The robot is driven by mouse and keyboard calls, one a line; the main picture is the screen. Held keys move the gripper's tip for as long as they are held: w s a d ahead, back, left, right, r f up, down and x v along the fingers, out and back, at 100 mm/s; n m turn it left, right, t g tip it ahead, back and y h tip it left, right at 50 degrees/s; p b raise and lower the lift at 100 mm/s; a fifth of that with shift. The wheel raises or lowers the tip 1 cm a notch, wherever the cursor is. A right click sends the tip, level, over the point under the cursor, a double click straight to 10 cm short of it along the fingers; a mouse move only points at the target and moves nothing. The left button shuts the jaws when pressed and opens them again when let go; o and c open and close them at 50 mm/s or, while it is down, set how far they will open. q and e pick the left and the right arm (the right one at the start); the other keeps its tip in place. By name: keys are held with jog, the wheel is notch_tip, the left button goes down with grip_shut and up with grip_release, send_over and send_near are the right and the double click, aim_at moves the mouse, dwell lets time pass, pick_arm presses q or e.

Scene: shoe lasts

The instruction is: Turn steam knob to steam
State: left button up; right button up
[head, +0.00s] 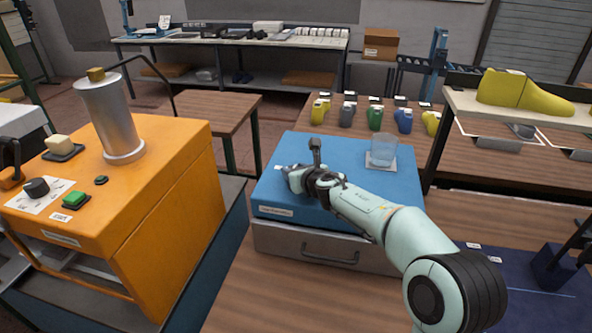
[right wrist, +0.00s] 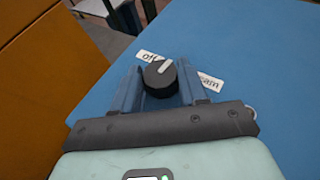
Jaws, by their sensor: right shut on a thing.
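The steam knob (right wrist: 160,78) is a round black knob with a white pointer line, on the blue top of a box. In the right wrist view it sits between the two blue fingers of my right gripper (right wrist: 159,82), which is shut on it. The pointer slants toward the upper right, between the "off" label (right wrist: 149,57) at upper left and the "steam" label (right wrist: 209,80) at right, which a finger partly hides. In the head view my right gripper (head: 292,178) is low over the blue box (head: 349,197) and hides the knob. My left gripper is out of view.
A clear glass (head: 384,151) stands on a pale pad at the box's back right. An orange machine (head: 176,178) with a metal cylinder (head: 108,117) stands at left. Several coloured lasts line the table behind. A drawer (head: 318,250) is below the blue top.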

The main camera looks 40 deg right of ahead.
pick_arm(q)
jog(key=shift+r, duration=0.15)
pick_arm(e)
jog(key=shift+r+m+h, duration=0.1)
jog(key=shift+m+h, duration=0.2)
jog(key=shift+h, duration=0.1)
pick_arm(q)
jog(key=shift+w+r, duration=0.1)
pick_arm(e)
jog(key=shift+a+m+h, duration=0.1)
jog(key=shift+m+h, duration=0.2)
jog(key=m+h, duration=0.1)
jog(key=m+g+h+p, duration=0.1)
jog(key=m+g+h, duration=0.1)
jog(key=shift+w+a+m+h+p, duration=0.2)
jog(key=shift+a+m+h+p, duration=0.1)
jog(key=shift+h+p, duration=0.1)
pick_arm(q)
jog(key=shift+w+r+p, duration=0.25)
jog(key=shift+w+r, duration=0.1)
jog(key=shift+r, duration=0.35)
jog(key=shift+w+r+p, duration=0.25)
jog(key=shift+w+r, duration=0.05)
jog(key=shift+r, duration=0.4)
pick_arm(e)
jog(key=shift+m+g+h, duration=1.1)
jog(key=shift+m+g, duration=0.1)
jog(key=shift+m, duration=0.1)
jog(key=o, duration=1.1)
jog(key=shift+c, duration=0.2)
